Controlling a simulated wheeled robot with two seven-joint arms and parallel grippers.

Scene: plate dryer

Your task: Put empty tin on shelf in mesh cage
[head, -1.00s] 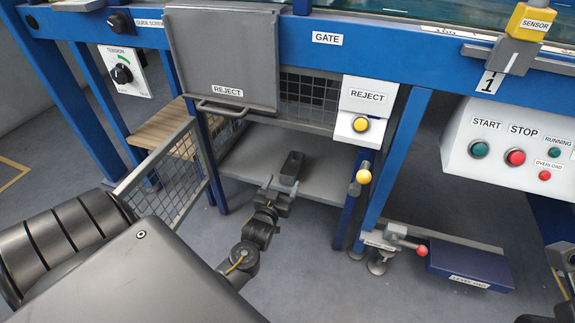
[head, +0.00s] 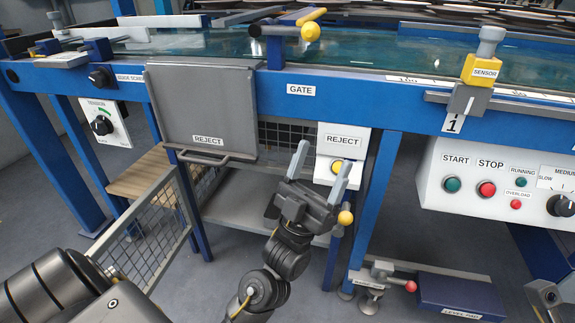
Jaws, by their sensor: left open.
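My left gripper (head: 322,160) is open and empty, raised in front of the white REJECT button box, with its two pale fingers pointing up and away. The mesh cage below the reject flap has a grey shelf (head: 240,207). Its mesh door (head: 150,242) stands swung open toward me on the left. I cannot make out the tin now; my gripper and wrist cover part of the shelf.
The grey REJECT flap (head: 203,110) with its handle hangs above the cage. A yellow-ended gate lever (head: 311,31) stands on the machine top. A yellow knob (head: 345,218), blue post and red-tipped lever (head: 410,286) are right of the cage. A wooden shelf (head: 140,172) lies left.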

